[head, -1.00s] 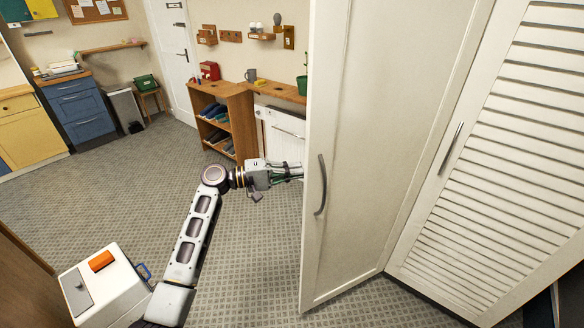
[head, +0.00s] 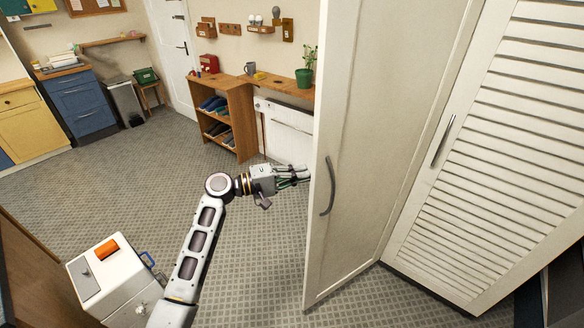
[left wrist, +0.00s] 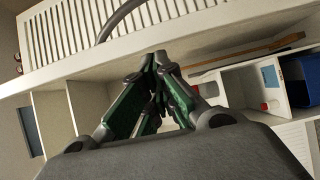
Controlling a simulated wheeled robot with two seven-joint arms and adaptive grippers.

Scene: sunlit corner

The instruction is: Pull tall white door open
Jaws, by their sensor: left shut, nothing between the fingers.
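The tall white door (head: 375,130) stands ajar, swung out from the cupboard front, with a grey curved handle (head: 328,186) near its free edge. My left gripper (head: 306,175) is shut and empty at the door's free edge, at about handle height. Its tips are close to the edge; I cannot tell whether they touch. In the left wrist view the shut fingers (left wrist: 158,75) point at the pale door edge (left wrist: 215,45), with the dark handle (left wrist: 120,18) above it and shelves (left wrist: 240,85) below. My right gripper is not in view.
A louvred white door (head: 500,150) with its own handle stands at the right. A wooden shoe shelf (head: 228,120), a white radiator (head: 288,130) and a potted plant (head: 305,70) stand behind. A white box (head: 112,278) is at the lower left. The carpet (head: 130,190) between is clear.

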